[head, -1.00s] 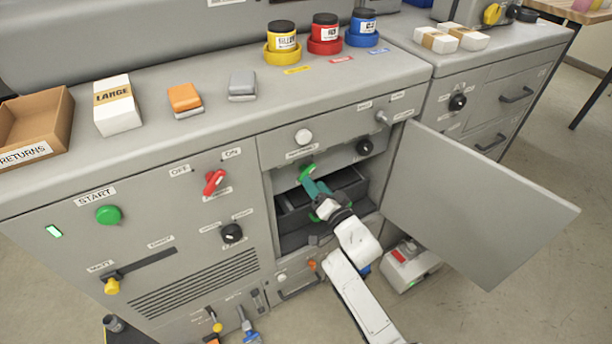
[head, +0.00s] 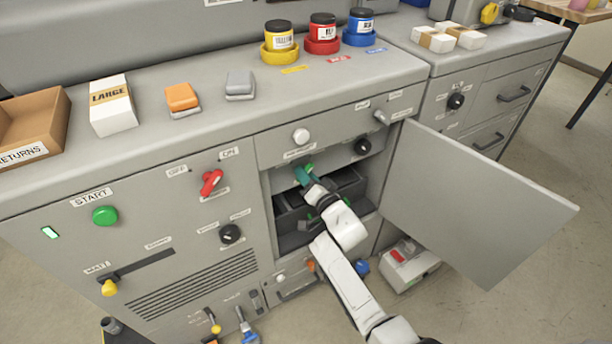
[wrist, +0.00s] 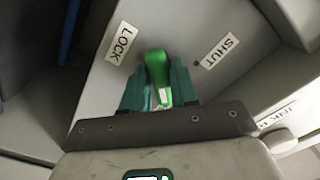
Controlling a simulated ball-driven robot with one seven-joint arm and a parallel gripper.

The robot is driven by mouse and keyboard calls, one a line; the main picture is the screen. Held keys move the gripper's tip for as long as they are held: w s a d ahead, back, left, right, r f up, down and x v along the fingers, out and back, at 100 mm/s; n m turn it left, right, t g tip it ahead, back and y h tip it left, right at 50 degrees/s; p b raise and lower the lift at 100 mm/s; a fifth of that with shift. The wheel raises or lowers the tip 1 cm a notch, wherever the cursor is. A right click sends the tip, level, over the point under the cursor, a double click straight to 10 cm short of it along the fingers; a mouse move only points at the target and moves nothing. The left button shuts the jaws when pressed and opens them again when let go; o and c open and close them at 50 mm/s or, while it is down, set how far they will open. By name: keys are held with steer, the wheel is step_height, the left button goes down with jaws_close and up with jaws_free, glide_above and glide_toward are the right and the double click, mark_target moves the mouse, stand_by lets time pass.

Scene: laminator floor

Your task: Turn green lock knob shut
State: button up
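The green lock knob (wrist: 157,68) is between the two teal fingers of my gripper (wrist: 160,88) in the wrist view. The fingers lie close along both sides of it, with no clear gap, and look shut on it. The knob's upper end lies between the LOCK label (wrist: 122,43) and the SHUT label (wrist: 220,51), a little nearer LOCK. In the head view the knob (head: 308,167) shows only in part behind my gripper (head: 303,176), inside the open compartment.
A grey door (head: 475,200) stands wide open to the right of the compartment. A dark drawer (head: 290,222) sits below the knob. A black knob (head: 362,146) and a white knob (head: 301,136) are close above. A red-topped box (head: 408,265) is on the floor under the door.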

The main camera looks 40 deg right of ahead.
jaws_close()
steer(key=shift+n, duration=0.4)
steer(key=n+b, duration=0.1)
steer(key=n, duration=0.4)
steer(key=n+b, duration=0.1)
steer(key=n, duration=0.5)
steer(key=n+b, duration=0.1)
steer(key=n, duration=0.4)
steer(key=shift+s+d+f+n, duration=0.15)
steer(key=shift+d+n, duration=0.1)
steer(key=shift+n, duration=0.45)
steer(key=o, duration=0.5)
jaws_free()
